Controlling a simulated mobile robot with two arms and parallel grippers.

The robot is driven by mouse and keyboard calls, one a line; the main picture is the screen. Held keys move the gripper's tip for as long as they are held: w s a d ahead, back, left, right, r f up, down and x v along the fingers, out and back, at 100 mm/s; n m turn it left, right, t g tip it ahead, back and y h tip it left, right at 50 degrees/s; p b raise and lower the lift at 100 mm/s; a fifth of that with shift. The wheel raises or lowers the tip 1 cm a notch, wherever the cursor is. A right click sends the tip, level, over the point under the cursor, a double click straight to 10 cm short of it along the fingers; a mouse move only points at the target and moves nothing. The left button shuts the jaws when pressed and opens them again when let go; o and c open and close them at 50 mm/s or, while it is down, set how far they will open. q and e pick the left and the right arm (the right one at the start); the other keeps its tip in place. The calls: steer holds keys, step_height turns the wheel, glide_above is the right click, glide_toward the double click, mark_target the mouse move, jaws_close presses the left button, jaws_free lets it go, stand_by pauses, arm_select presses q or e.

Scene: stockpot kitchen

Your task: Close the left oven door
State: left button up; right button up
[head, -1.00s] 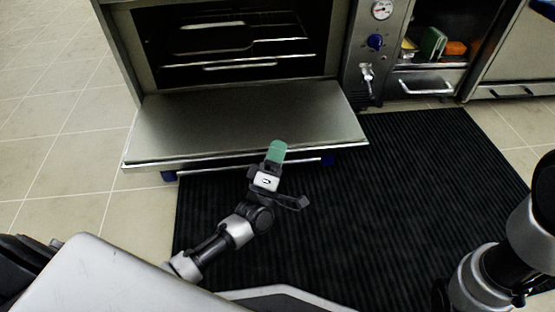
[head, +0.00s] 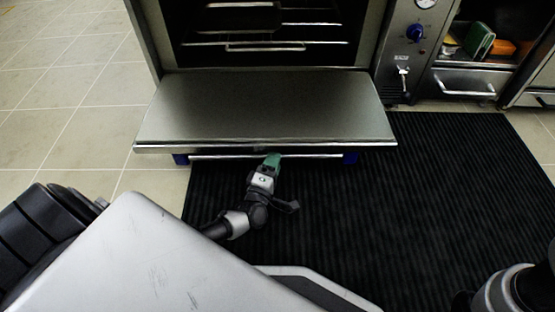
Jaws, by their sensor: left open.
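The left oven door (head: 262,106) is folded down, lying about level in front of the oven's open cavity (head: 265,38). Its handle bar (head: 220,157) hangs under the front edge on blue end brackets. My left gripper (head: 272,162) is at the door's front edge, near the middle of the handle bar. Its green fingertips are partly hidden at or under the edge, and I cannot tell whether they touch. It holds nothing that I can see. My right gripper is out of view; only part of my right arm shows at the lower right.
A black ribbed mat (head: 430,190) covers the floor before the oven. A control panel with a blue knob (head: 415,33) stands right of the oven. Farther right, a shelf holds a green item (head: 479,40) and an orange item (head: 502,48) above a drawer (head: 464,84).

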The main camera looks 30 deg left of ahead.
arm_select(q)
steer(key=shift+b+x, duration=0.45)
steer(key=shift+x, duration=1)
steer(key=shift+c, duration=0.5)
jaws_close()
